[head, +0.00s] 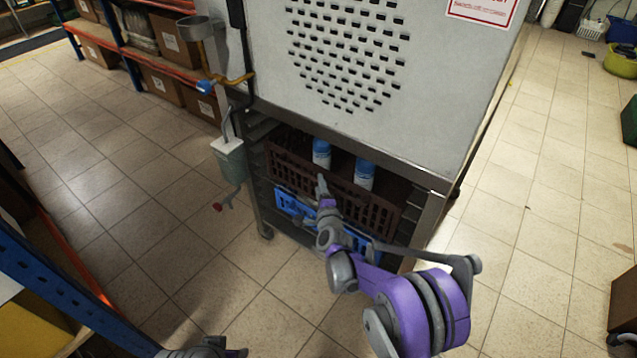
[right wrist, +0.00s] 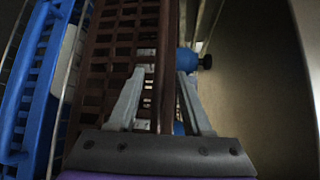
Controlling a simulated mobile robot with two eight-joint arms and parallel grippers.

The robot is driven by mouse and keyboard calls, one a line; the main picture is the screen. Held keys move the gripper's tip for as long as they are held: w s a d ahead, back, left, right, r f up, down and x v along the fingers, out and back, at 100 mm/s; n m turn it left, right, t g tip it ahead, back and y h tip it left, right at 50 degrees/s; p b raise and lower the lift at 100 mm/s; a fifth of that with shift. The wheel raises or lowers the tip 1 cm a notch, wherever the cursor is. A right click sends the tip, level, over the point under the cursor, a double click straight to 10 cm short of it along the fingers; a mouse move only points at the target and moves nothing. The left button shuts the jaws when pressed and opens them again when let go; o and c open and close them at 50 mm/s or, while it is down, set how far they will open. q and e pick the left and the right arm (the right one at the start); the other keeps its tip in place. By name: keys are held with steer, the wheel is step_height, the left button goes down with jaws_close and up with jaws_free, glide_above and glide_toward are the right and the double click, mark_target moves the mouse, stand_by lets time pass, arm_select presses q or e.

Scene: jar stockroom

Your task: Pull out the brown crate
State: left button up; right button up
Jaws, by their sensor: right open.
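The brown crate (head: 378,213) sits in the lower rack of a steel cabinet, with two blue-and-white bottles (head: 321,153) standing in it. My right gripper (head: 323,186) is at the middle of the crate's front wall. In the right wrist view the gripper (right wrist: 166,78) is open, with one finger on each side of the crate's rim. The crate's slatted wall (right wrist: 112,38) shows there, and the fingers are not closed on it. A grey part of my left arm (head: 207,350) shows at the bottom edge; its fingers cannot be made out.
A blue crate (head: 292,205) is right below the brown one. The grey cabinet (head: 420,100) overhangs the rack. A pale green container (head: 230,158) hangs at its left side. Tiled floor (head: 255,275) in front is clear. A blue shelf frame (head: 45,285) stands at lower left.

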steer(key=shift+x, duration=1.5)
steer(key=shift+c, duration=0.3)
jaws_close()
